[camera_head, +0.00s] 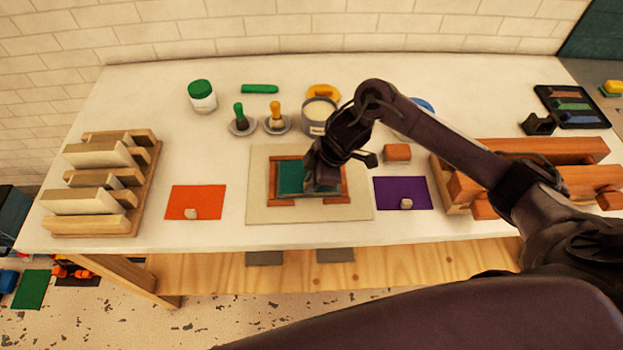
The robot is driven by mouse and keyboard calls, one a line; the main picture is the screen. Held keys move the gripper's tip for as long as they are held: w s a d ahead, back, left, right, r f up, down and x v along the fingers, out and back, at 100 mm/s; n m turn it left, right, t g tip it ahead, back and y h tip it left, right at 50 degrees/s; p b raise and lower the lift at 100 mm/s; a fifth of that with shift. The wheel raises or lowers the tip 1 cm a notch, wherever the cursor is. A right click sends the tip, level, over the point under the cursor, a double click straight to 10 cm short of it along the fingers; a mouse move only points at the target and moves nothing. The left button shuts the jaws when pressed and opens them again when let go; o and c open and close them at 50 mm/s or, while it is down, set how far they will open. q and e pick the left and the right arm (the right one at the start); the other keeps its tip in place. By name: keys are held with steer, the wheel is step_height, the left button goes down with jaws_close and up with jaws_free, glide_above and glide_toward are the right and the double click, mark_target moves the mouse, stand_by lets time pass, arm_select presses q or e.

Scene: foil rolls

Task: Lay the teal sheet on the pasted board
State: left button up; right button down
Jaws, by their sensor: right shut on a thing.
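The teal sheet (290,176) is in the middle of the table, within a reddish-brown wooden frame (282,202) on a beige board or mat (262,212). It looks roughly level there; whether it touches the surface below cannot be told. My right gripper (318,182) reaches in from the right and is shut at the sheet's right part. The gripper hides that part and its own grip point. My left gripper is not in view.
An orange sheet (190,198) and a purple sheet (395,190) lie at either side, each with a small pale block. A wooden rack (150,175) stands at left. Behind are a green-lidded jar (202,99), two brushes and a grey pot (317,127).

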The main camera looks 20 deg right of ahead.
steer(key=shift+p, duration=0.3)
stand_by(0.5)
steer(key=shift+f+p, duration=0.1)
steer(key=shift+p, duration=0.35)
stand_by(1.2)
steer(key=c, duration=1)
jaws_free()
steer(key=shift+c, duration=0.2)
steer(key=shift+r+p, duration=3.5)
steer(key=shift+p, duration=0.15)
steer(key=shift+f, duration=0.1)
